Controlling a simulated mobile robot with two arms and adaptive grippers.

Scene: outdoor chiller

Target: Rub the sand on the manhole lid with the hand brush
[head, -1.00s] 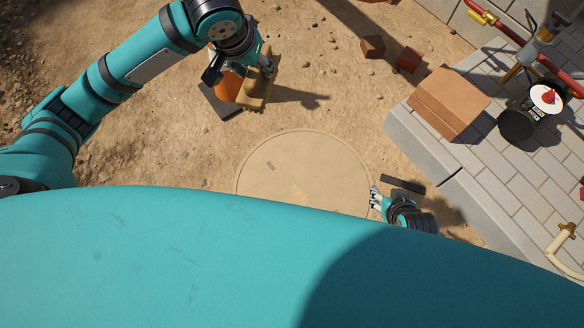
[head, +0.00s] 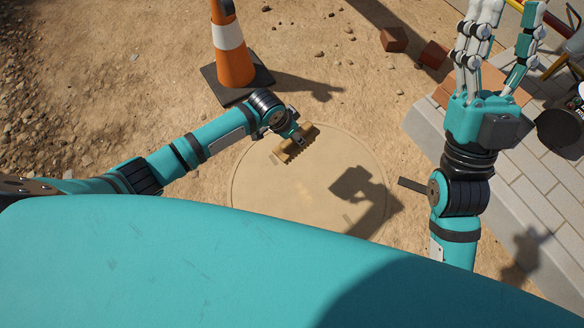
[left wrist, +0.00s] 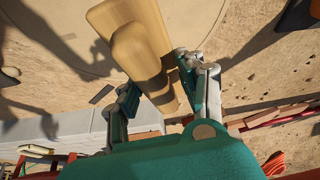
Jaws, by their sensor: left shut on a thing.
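The sand-covered manhole lid (head: 300,195) is a round tan disc in the ground at the centre of the head view. My left gripper (head: 298,138) is shut on the wooden hand brush (head: 296,146) over the lid's upper part. I cannot tell whether the bristles touch the sand. In the left wrist view the brush (left wrist: 143,52) shows between the fingers, with the lid (left wrist: 60,30) behind it. My right gripper (head: 495,50) is raised at the upper right, its fingers apart and empty.
An orange and white cone (head: 231,55) on a dark base stands beyond the lid. A paved ledge (head: 470,185) with a grey kerb lies at the right. Bricks (head: 393,39) lie at the back. A dark flat bar (head: 412,185) lies right of the lid.

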